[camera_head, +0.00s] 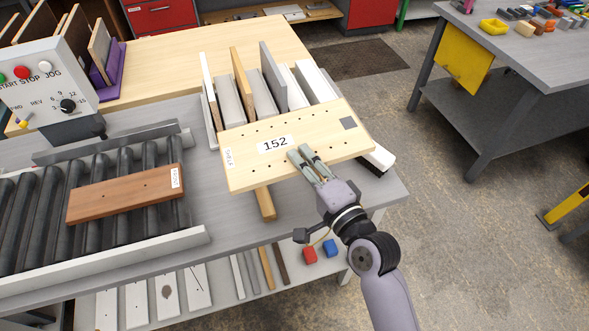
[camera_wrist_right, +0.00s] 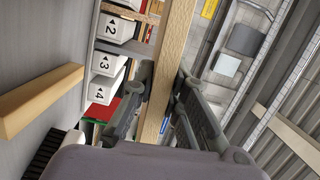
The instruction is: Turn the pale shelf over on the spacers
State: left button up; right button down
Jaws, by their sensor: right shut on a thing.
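The pale shelf (camera_head: 230,145) is a light wooden board with small holes, a "152" label, a "SHELF" tag and a dark square patch. My right gripper (camera_head: 308,163) is shut on its near long edge. In the right wrist view the shelf (camera_wrist_right: 172,70) shows edge-on between the two fingers (camera_wrist_right: 160,95). My left gripper is out of view.
A reddish-brown board (camera_head: 115,196) lies on the roller conveyor (camera_head: 40,225) at left, below a control box (camera_head: 45,85). A purple rack (camera_head: 110,70) holds boards. A grey workbench (camera_head: 535,60) stands at right. Floor between the tables is clear.

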aim_at(300, 201)
jog(key=shift+m, duration=0.5)
jog(key=f+b, duration=0.3)
jog(key=b, duration=0.1)
jog(key=f+b, duration=0.3)
jog(key=f, duration=0.1)
jog(key=f+b, duration=0.4)
jog(key=shift+w+a+f+b, duration=0.1)
jog(key=shift+w+a+b, duration=0.1)
jog(key=shift+w+b, duration=0.2)
jog(key=shift+f, duration=0.25)
jog(key=c, duration=1.6)
grip_release()
jog(key=shift+o, duration=0.6)
jog(key=shift+s+f, duration=0.1)
jog(key=shift+f, duration=0.15)
